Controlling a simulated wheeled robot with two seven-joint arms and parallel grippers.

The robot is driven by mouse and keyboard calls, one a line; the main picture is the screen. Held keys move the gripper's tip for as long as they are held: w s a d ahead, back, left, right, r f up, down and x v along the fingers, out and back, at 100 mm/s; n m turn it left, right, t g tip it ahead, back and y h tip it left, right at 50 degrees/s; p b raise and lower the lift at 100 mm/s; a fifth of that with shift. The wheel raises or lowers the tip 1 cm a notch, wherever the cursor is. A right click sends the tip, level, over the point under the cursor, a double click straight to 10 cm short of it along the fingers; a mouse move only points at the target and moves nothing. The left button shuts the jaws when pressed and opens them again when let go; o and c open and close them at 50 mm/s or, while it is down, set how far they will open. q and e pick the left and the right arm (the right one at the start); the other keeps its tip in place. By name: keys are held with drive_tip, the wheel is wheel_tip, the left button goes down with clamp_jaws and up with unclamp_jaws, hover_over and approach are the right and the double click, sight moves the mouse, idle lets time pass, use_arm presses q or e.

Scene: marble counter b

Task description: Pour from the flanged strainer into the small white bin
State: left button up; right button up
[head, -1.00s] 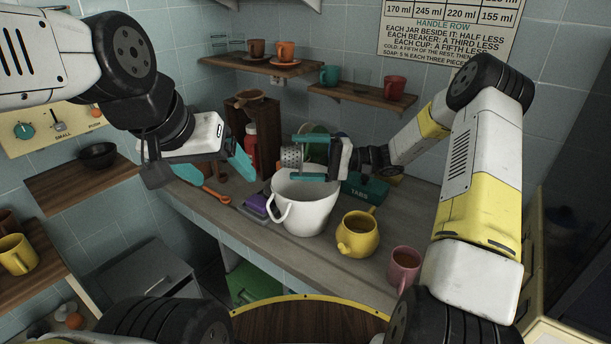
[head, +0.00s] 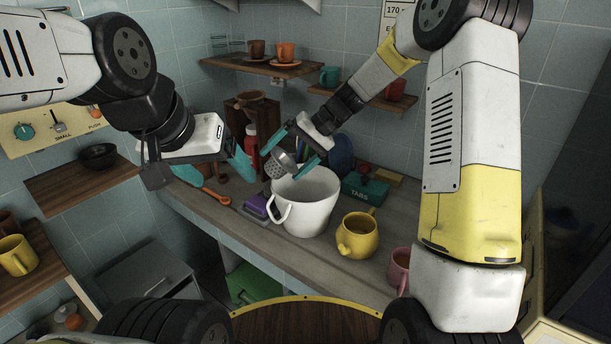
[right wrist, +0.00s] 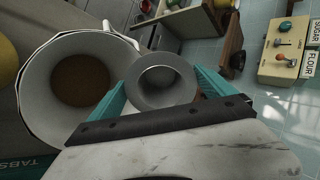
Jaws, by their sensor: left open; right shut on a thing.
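The flanged strainer (head: 283,163), a small grey metal cup with a perforated wall, is tilted at the left rim of the white bin. My right gripper (head: 281,160) is shut on it, with teal fingers on either side. In the right wrist view the strainer (right wrist: 165,82) shows its round grey mouth beside the bin; I cannot tell what it holds. The white bin (head: 308,208), with a side handle, stands on the counter. Brown content shows at its bottom in the right wrist view, inside its pale wall (right wrist: 48,75). My left gripper (head: 214,168) is open and empty, left of the bin.
A yellow pot (head: 357,238) and a pink mug (head: 399,268) stand right of the bin. A teal TABS box (head: 364,189) is behind it. A purple-topped sponge or block (head: 256,205) and an orange spoon (head: 217,196) lie left. A red bottle (head: 251,142) stands behind.

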sight(271, 151)
drive_tip(key=shift+a+f+h, duration=0.15)
drive_tip(key=shift+a+h, duration=0.5)
drive_tip(key=shift+h, duration=0.25)
drive_tip(key=shift+s+a+r+h+b, duration=0.15)
drive_tip(key=shift+a+r+h+b, duration=0.15)
drive_tip(key=shift+a+r+h, duration=0.25)
drive_tip(key=shift+s+a+f+h, duration=0.1)
drive_tip(key=shift+a+f+h, duration=0.1)
drive_tip(key=shift+a+h, duration=0.35)
drive_tip(key=shift+a+f+h, duration=0.15)
drive_tip(key=shift+a+h, duration=0.35)
drive_tip(key=shift+a, duration=0.05)
drive_tip(key=a+h, duration=0.1)
drive_tip(key=h, duration=0.1)
drive_tip(key=a+h+b, duration=0.1)
drive_tip(key=a+h, duration=0.1)
drive_tip(key=shift+s+a+r+t, duration=0.1)
drive_tip(key=shift+a+r+t, duration=0.1)
drive_tip(key=shift+t, duration=0.2)
